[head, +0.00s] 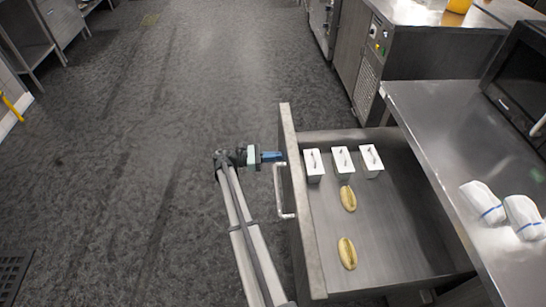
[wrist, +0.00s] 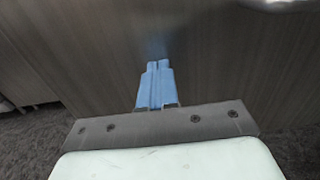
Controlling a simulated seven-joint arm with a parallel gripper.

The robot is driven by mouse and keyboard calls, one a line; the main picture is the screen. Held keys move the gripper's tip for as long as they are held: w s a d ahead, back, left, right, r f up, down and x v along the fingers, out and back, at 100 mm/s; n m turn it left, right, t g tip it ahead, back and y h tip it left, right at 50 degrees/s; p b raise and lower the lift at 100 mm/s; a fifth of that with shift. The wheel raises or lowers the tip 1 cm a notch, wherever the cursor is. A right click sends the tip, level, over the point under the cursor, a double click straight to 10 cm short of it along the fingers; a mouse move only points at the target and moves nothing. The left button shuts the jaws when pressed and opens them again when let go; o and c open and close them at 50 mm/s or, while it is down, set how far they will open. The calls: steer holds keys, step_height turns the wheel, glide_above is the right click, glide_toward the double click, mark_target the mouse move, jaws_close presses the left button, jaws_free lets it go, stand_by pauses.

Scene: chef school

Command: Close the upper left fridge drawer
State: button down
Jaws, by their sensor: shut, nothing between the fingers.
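The fridge drawer (head: 377,211) is pulled out from under the steel counter on the right in the head view. Its front panel (head: 303,220) faces left, with a metal bar handle (head: 281,190) on it. My gripper (head: 281,156) is at the outer side of that front, near the far end of the handle. Its blue fingers are shut and empty, and point at the panel. In the wrist view the shut fingers (wrist: 157,66) point at the brown panel face (wrist: 215,55). I cannot tell whether the tips touch it.
Inside the drawer are several white boxes (head: 342,160) and two yellowish oblong items (head: 348,198). The steel counter (head: 450,150) carries two white cloth-like items (head: 484,202) and a dark appliance (head: 520,85). The floor (head: 130,160) left of the drawer is clear.

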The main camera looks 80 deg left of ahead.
steer(key=w, duration=4.4)
steer(key=shift+w, duration=0.2)
steer(key=shift+w, duration=0.15)
steer(key=shift+a, duration=0.1)
steer(key=s, duration=1.5)
